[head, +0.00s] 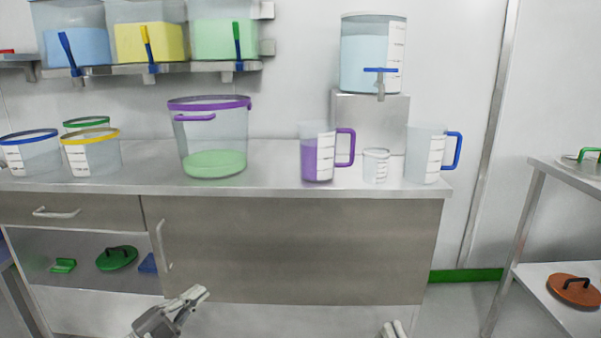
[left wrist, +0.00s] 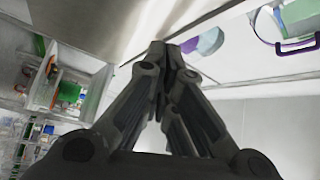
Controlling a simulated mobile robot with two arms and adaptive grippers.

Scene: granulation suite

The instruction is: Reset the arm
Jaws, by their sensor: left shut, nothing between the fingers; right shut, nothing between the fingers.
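My left gripper (head: 196,296) is low in front of the counter's lower cabinet in the head view, shut and empty. It also shows in the left wrist view (left wrist: 167,50), its fingers together with nothing between them. My right gripper (head: 393,327) shows only as fingertips at the bottom edge of the head view, right of centre, shut and empty. Both grippers are below the counter top and apart from everything on it. The rest of the right gripper is cut off by the frame.
The steel counter (head: 265,172) carries a purple-rimmed bucket (head: 212,125), a purple-handled jug (head: 317,155), a blue-handled jug (head: 424,155) and clear tubs. A water dispenser (head: 365,55) stands on a block. A rack (head: 540,190) with lids is at right. Floor between is clear.

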